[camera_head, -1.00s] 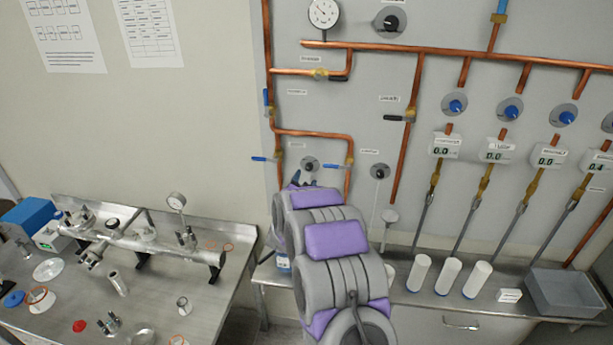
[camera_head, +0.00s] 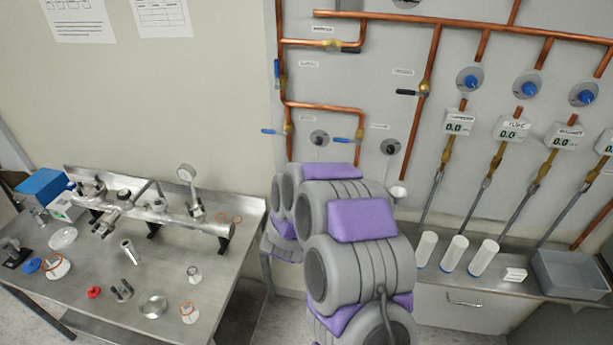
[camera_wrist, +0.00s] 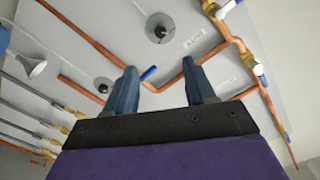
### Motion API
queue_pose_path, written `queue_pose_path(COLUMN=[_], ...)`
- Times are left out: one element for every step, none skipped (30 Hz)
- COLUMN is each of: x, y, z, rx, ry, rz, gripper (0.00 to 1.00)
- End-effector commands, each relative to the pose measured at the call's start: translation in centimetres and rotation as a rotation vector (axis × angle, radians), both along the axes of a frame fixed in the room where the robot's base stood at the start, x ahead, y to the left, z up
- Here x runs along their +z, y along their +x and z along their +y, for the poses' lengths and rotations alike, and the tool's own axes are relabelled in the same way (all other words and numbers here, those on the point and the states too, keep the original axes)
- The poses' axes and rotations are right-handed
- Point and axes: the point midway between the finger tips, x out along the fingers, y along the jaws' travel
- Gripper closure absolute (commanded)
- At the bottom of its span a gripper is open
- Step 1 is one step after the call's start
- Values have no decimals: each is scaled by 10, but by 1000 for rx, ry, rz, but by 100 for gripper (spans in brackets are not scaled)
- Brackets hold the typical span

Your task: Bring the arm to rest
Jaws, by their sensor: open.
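My gripper (camera_wrist: 162,90) shows in the wrist view with its two blue-grey fingers spread apart and nothing between them. Behind the fingers is the wall panel with copper pipes, a blue valve handle (camera_wrist: 149,74) and a black knob on a round plate (camera_wrist: 160,28). In the head view my grey and purple arm rises at centre, folded in front of the panel and the gap between the two benches. The gripper itself is hidden behind the arm links there.
A steel table (camera_head: 227,285) at left holds a metal manifold (camera_head: 150,220) with a gauge and several small parts. At right, a counter (camera_head: 455,282) carries white cylinders (camera_head: 454,253) and a grey bin (camera_head: 572,273). Copper pipes and valves (camera_head: 350,134) cover the wall panel behind my arm.

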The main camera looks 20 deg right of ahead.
Motion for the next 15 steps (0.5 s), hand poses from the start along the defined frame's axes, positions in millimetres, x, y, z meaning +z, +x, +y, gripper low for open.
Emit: queue_pose_path(x=[0,0,0,0,0,0,0,0,0,0,0,0,0,0,-2], y=[0,0,0,0,0,0,0,0,0,1,1,2,2,3,3], z=[0,0,0,0,0,0,0,0,0,2,3,7,11,16,25], rx=[0,0,0,0,0,0,0,0,3,7,14,29,45,63,96], ry=[0,0,0,0,0,0,0,0,2,6,11,24,36,47,69], rz=[0,0,0,0,0,0,0,0,2,5,12,26,40,55,87], gripper=[45,45,45,45,45,45,45,45,45,45,45,45,45,45,45])
